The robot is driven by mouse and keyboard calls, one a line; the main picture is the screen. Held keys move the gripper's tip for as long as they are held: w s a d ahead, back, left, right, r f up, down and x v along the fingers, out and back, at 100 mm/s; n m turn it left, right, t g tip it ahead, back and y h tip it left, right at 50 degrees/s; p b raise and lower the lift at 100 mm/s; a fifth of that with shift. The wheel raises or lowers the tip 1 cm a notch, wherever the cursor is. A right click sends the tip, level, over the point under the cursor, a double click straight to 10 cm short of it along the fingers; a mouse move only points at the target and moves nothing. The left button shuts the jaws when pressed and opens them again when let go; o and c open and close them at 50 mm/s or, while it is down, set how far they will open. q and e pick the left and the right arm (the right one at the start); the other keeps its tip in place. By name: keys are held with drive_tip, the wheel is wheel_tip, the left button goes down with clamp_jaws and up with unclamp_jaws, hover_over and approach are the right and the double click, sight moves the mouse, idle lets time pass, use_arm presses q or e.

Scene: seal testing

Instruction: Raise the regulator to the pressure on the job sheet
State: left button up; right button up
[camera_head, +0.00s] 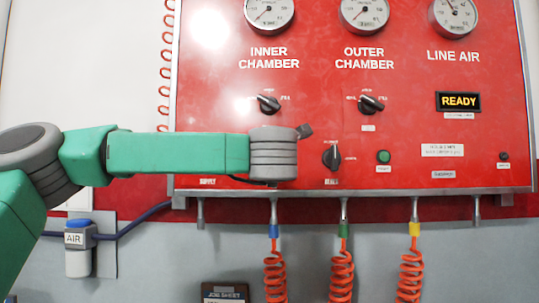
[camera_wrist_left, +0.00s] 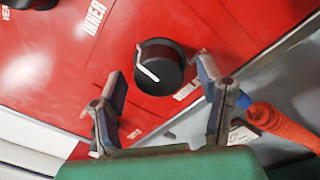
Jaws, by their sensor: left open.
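The regulator knob (camera_wrist_left: 158,65) is round and black with a white pointer line, on the red panel beside a partly covered label starting "REGULA". My left gripper (camera_wrist_left: 160,72) is open, with one finger on each side of the knob in the wrist view; I cannot tell whether they touch it. In the head view my grey left wrist hides the knob and most of the gripper. The job sheet (camera_head: 224,292) is at the bottom edge, cut off, its pressure unreadable. The inner chamber gauge (camera_head: 269,12) and outer chamber gauge (camera_head: 365,12) are cut at the top. My right gripper is not visible.
The red panel (camera_head: 410,75) also carries a line air gauge (camera_head: 455,15), a lit READY display (camera_head: 459,101), black selector knobs (camera_head: 371,104) and a green button (camera_head: 383,157). Orange coiled hoses (camera_head: 342,275) hang below. An AIR unit (camera_head: 78,245) is at lower left.

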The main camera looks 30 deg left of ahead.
use_arm(q)
drive_tip(key=shift+w+a, duration=0.25)
drive_tip(key=shift+w, duration=0.15)
drive_tip(key=c, duration=1.1)
drive_tip(key=m, duration=0.2)
drive_tip(key=shift+s+m+b, duration=0.1)
drive_tip(key=shift+m+b, duration=0.2)
drive_tip(key=shift+m, duration=0.1)
drive_tip(key=shift+r+m, duration=0.1)
drive_tip(key=shift+m, duration=1.7)
